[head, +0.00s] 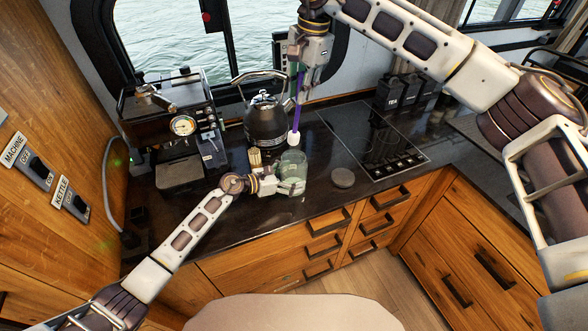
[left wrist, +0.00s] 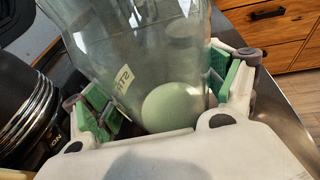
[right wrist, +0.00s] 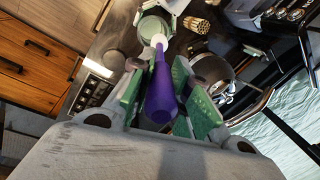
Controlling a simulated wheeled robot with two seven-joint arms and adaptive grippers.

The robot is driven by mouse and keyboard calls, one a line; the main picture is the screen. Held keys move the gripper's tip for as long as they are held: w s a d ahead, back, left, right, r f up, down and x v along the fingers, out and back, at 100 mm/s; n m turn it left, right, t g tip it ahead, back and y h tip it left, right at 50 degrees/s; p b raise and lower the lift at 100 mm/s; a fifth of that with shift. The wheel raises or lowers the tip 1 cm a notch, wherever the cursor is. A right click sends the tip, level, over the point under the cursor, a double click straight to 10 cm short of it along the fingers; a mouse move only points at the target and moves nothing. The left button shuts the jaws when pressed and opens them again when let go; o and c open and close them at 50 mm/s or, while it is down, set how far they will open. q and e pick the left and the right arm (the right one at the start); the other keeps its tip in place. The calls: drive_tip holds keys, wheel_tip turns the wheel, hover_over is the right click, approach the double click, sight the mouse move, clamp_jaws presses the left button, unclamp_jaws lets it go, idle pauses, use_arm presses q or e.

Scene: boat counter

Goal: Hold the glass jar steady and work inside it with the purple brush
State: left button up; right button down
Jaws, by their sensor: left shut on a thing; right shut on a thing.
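The glass jar (head: 293,163) stands on the dark counter near its front edge. My left gripper (head: 284,187) is shut around the lower part of the jar; the left wrist view shows its green pads on both sides of the clear glass (left wrist: 150,50). My right gripper (head: 300,72) is shut on the purple brush (head: 296,106), which points down with its white head (head: 293,138) just above the jar's mouth. The brush also shows in the right wrist view (right wrist: 160,92), with the jar (right wrist: 153,27) beyond its head. I cannot tell whether the head is inside the rim.
A dark kettle (head: 262,122) stands behind the jar, and a coffee machine (head: 180,125) is at left. A pot of wooden sticks (head: 254,158) is close to the jar's left. A round grey lid (head: 343,178) lies to its right, before the black hob (head: 368,142).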

use_arm(q)
drive_tip(key=o, duration=0.8)
drive_tip(key=shift+a, duration=0.1)
drive_tip(key=shift+v, duration=5.95)
